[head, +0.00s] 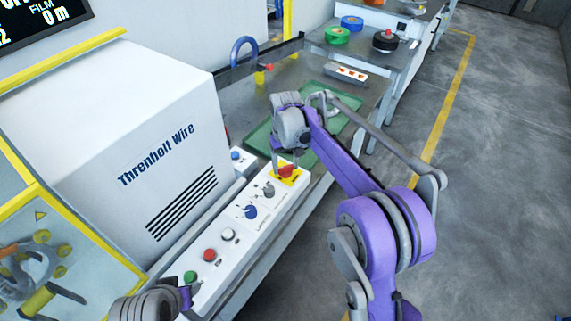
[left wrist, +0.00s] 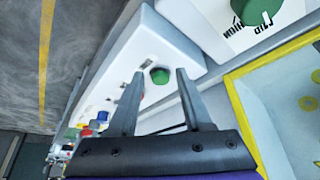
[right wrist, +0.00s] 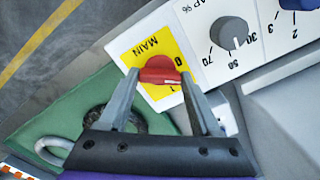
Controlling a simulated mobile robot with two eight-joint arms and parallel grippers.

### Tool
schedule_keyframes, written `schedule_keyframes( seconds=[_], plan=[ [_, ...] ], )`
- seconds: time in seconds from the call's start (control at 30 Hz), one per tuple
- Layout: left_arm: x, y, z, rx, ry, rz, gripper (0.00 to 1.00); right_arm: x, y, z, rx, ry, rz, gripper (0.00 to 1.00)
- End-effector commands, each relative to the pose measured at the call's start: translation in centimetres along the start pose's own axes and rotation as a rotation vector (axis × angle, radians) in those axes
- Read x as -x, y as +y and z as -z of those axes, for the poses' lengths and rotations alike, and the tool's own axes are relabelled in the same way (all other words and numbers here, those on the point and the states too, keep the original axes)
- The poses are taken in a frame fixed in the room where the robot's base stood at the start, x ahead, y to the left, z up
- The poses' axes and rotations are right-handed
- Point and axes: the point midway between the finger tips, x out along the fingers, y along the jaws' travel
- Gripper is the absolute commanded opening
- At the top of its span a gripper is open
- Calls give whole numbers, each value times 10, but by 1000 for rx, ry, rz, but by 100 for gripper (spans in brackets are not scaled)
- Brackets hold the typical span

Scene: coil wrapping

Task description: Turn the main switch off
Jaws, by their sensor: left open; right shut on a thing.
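The main switch is a red knob (head: 287,171) on a yellow plate marked MAIN, at the far end of the white control panel (head: 215,270). In the right wrist view the red knob (right wrist: 160,69) lies between the fingers, with the marks 0 and 1 beside it. My right gripper (head: 285,160) is shut on the knob; its fingers (right wrist: 158,80) partly cover the plate. My left gripper (left wrist: 157,75) is open and empty, above the panel's near end around the green button (left wrist: 160,75). I cannot tell whether it touches the button.
A blue knob (head: 250,211), a grey knob (head: 268,189), a white button (head: 228,234) and a red button (head: 210,255) line the panel between my grippers. The white machine housing (head: 125,150) stands at left. A green mat (head: 258,137) lies beyond the panel. Floor at right is clear.

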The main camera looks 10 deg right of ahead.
Motion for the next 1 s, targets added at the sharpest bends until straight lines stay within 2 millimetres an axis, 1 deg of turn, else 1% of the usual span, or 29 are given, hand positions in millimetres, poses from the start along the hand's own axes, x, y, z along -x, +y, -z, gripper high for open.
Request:
schedule_keyframes(
  seconds=[0.2, 0.5, 0.73, 1.0],
  plan=[
    [0, 0, 0, 0, 0, 0, 50, 0, 0, 0, 205, 0, 0, 9],
    [-1, 0, 0, 0, 0, 0, 50, 0, 0, 0, 450, 1, 0, 9],
    [-1, 0, -1, 0, 0, 0, 50, 0, 0, 0, 574, 1, 0, 9],
    [-1, 0, -1, 0, 0, 0, 50, 0, 0, 0, 640, 1, 0, 9]
  ],
)
